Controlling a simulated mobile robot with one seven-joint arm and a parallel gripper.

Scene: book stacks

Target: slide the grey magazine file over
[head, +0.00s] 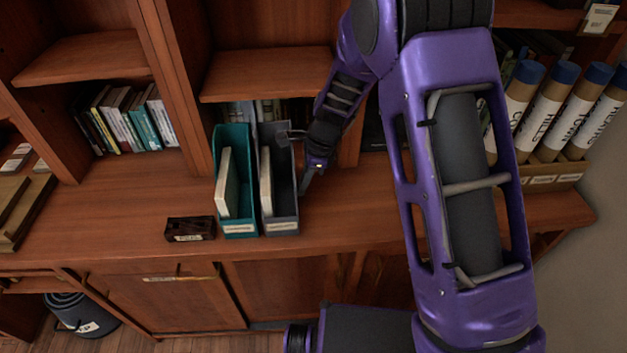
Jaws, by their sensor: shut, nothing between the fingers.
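The grey magazine file (282,221) stands upright on the wooden counter, with a pale book (266,182) inside it. A teal magazine file (238,228) stands close at its left, also with a pale book in it. My gripper (305,188) is shut and empty, pointing down beside the right side wall of the grey file. It looks very near that wall; I cannot tell whether it touches. My wrist hides part of the file's upper back right.
A small dark box (190,228) sits left of the teal file near the counter's front edge. Shelves with books (130,120) stand behind. Labelled tubes (565,105) stand in a wooden holder at right. The counter (345,205) right of my gripper is clear.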

